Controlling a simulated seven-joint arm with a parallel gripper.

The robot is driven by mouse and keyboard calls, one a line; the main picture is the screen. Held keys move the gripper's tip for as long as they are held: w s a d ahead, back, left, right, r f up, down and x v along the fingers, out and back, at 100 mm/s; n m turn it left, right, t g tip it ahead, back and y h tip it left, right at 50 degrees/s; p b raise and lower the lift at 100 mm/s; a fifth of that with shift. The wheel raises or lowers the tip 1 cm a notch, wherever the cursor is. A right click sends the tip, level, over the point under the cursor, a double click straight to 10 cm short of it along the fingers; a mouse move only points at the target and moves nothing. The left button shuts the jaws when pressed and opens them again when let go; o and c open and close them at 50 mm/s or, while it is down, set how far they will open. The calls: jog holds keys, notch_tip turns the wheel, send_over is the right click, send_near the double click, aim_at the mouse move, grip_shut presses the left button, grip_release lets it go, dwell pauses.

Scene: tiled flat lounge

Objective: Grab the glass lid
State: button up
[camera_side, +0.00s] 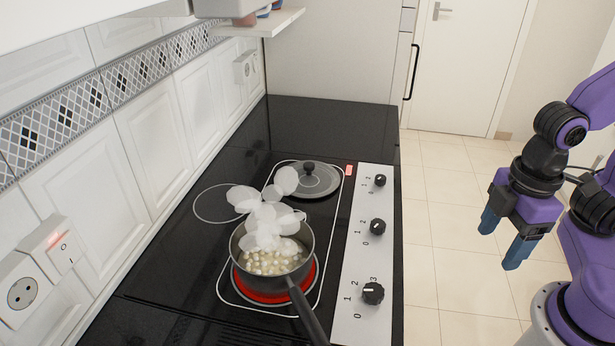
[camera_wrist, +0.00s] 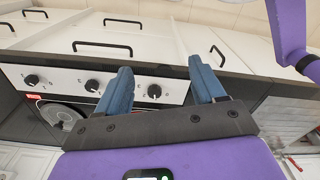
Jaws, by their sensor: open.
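The glass lid (camera_side: 318,184) is round and see-through grey with a dark rim and a black knob on top. It lies flat at the back right of the black cooktop, knob up. In the wrist view the lid (camera_wrist: 62,116) shows at the lower left, partly cut by the dark part of my gripper. My gripper (camera_side: 500,245) has blue fingers and is open and empty. It hangs to the right of the cooktop, over the tiled floor, well apart from the lid. In the wrist view the two fingers of my gripper (camera_wrist: 160,75) stand wide apart with nothing between them.
A pot (camera_side: 246,242) with steaming pale contents sits on a glowing red burner, its handle (camera_side: 308,316) pointing front right. A control panel (camera_side: 362,255) with black knobs lies between lid and gripper. A tiled wall runs along the left. A shelf (camera_side: 262,22) hangs above the back. The rear counter is clear.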

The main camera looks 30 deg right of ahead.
jog(key=shift+c, duration=0.4)
jog(key=w+a+n+t+h, duration=0.25)
jog(key=w+a, duration=0.25)
jog(key=w, duration=0.8)
jog(key=n+t+h, duration=0.4)
jog(key=n+h, duration=0.4)
jog(key=n, duration=0.1)
send_near(308, 165)
jog(key=x, duration=0.4)
jog(key=shift+s+f, duration=0.2)
jog(key=shift+w+d+f+n+t+h, duration=0.25)
jog(key=shift+w+f+n, duration=0.05)
jog(key=shift+w+n, duration=0.05)
jog(key=shift+x, duration=3.75)
jog(key=shift+r, duration=0.15)
grip_shut()
